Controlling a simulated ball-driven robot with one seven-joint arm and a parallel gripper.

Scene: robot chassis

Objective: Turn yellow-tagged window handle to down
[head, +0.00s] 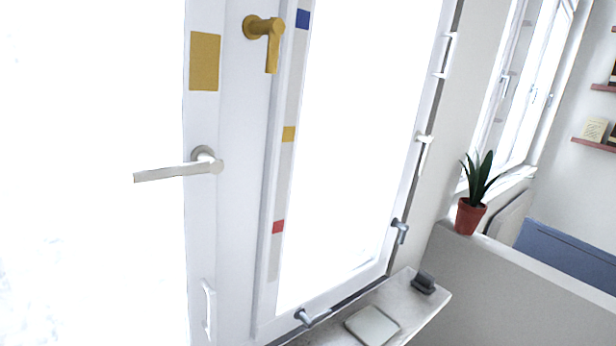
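A large yellow tag (205,61) is on the white window frame at upper left. Below it, a pale silver lever handle (180,171) sits on a round base, and its lever points left, nearly level. A gold handle (268,40) right of the tag has its lever pointing down. A narrow strip on the frame carries a blue tag (303,19), a smaller yellow tag (288,134) and a red tag (278,227). My gripper is not in view.
A white pull (209,310) is low on the frame. Small grey handles (311,318) (400,231) and a white one (424,148) edge the right pane. A sill (413,307) juts out below with a white pad and dark block. A potted plant (471,215) stands on a ledge at right.

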